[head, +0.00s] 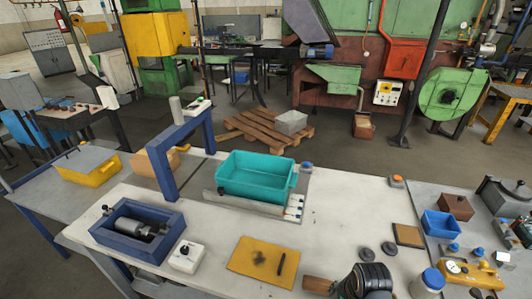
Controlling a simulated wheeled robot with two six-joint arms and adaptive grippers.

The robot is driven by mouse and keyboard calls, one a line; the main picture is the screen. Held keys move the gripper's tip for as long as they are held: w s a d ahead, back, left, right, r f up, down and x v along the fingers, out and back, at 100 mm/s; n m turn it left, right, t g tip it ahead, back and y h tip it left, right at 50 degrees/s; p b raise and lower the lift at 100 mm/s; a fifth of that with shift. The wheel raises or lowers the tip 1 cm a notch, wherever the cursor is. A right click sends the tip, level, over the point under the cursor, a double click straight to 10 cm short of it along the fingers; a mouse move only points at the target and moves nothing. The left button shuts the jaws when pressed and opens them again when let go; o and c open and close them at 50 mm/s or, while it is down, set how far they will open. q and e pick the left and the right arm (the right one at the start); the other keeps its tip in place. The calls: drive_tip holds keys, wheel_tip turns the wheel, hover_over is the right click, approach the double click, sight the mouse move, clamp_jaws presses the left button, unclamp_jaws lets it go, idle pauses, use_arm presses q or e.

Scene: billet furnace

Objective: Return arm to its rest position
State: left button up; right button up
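Neither of my grippers can be made out in the head view, and no arm clearly comes in from the left or the right. A dark ribbed object (367,275) stands at the bottom edge, cut off by the frame; I cannot tell what it is. The bin looks empty.
A blue box fixture (138,228) holds a metal cylinder at the left. A yellow mat (263,262) lies at the front with a dark stick on it. Small boxes and a gauge unit (468,273) crowd the right. The bench's middle right is clear.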

use_arm(q)
drive_tip(key=s+a, duration=0.2)
drive_tip(key=a, duration=0.2)
use_arm(e)
drive_tip(key=s+d+r+n+t, duration=0.2)
drive_tip(key=s+r+n, duration=0.2)
drive_tip(key=s+n, duration=0.55)
wheel_tip(320, 180, down, 35)
drive_tip(key=s+d+n+g+h+b, duration=0.1)
drive_tip(key=d+n+g+b, duration=0.15)
drive_tip(key=b, duration=0.45)
use_arm(q)
wheel_tip(320, 180, down, 10)
drive_tip(key=d+b, duration=0.1)
drive_tip(key=b, duration=0.2)
drive_tip(key=shift+w+f, duration=0.15)
drive_tip(key=shift+f, duration=0.1)
drive_tip(key=shift+o, duration=0.5)
drive_tip(key=shift+d, duration=0.1)
use_arm(e)
drive_tip(key=s+f, duration=1.7)
drive_tip(key=f, duration=0.1)
drive_tip(key=shift+s+d+m, duration=0.3)
drive_tip(key=shift+d, duration=0.15)
drive_tip(key=shift+f, duration=0.1)
